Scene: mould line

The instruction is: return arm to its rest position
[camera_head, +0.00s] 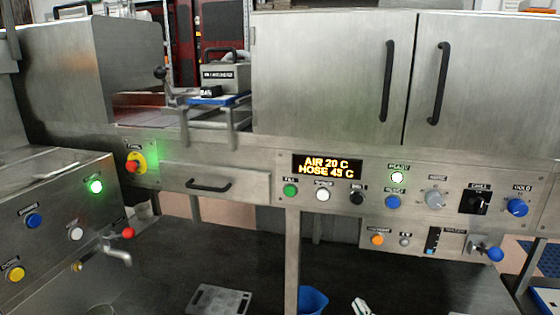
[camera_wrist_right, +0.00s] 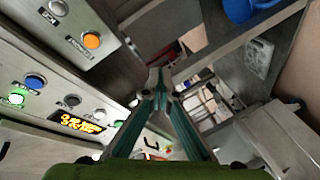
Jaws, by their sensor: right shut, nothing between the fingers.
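My right gripper (camera_wrist_right: 157,88) shows in the right wrist view with its two teal fingers together at the tips and nothing between them. In the head view only a small pale part of the right gripper (camera_head: 362,306) seems to show at the bottom edge, below the control panel (camera_head: 325,200). It is apart from the panel. My left gripper is in neither view.
The panel carries a display (camera_head: 327,166) reading AIR 20 C, HOSE 45 C, with several buttons and knobs. Steel cabinet doors (camera_head: 330,80) are above. A drawer (camera_head: 215,182) is shut. A tap (camera_head: 115,255) juts out at left. A blue bucket (camera_head: 313,300) stands below.

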